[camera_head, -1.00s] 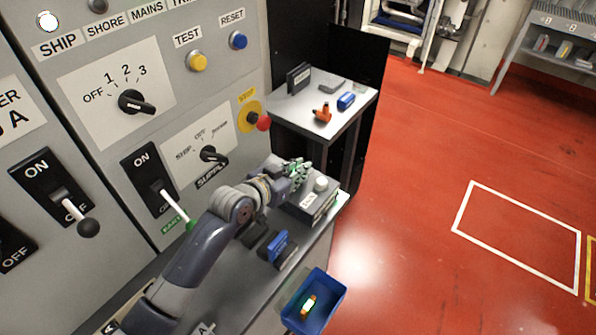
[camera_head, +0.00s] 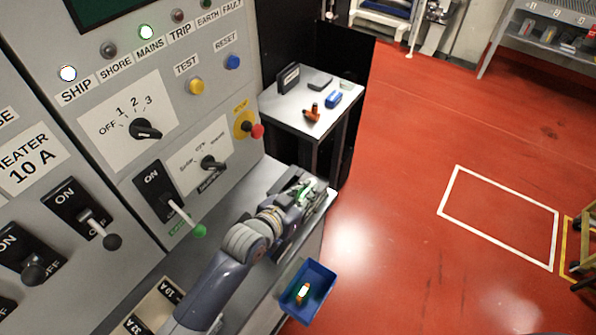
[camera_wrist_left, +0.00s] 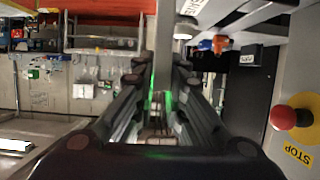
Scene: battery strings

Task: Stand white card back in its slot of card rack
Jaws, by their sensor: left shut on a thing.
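My left gripper (camera_head: 308,191) is over the far end of the grey bench, seen from behind and above. In the left wrist view its fingers (camera_wrist_left: 161,98) are shut on a thin pale thing seen edge-on, which appears to be the white card (camera_wrist_left: 163,58). Its face and any markings do not show. The fingers and arm cover most of the bench end in the head view, so I cannot make out the card rack or its slot there. My right gripper is not in view.
A grey switch panel with levers and a red stop button (camera_head: 257,131) rises on the left. A blue bin (camera_head: 325,300) is at the bench's front edge. A side table (camera_head: 285,105) behind holds a dark upright object (camera_head: 288,78), an orange tool (camera_head: 312,113) and a blue item (camera_head: 333,99).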

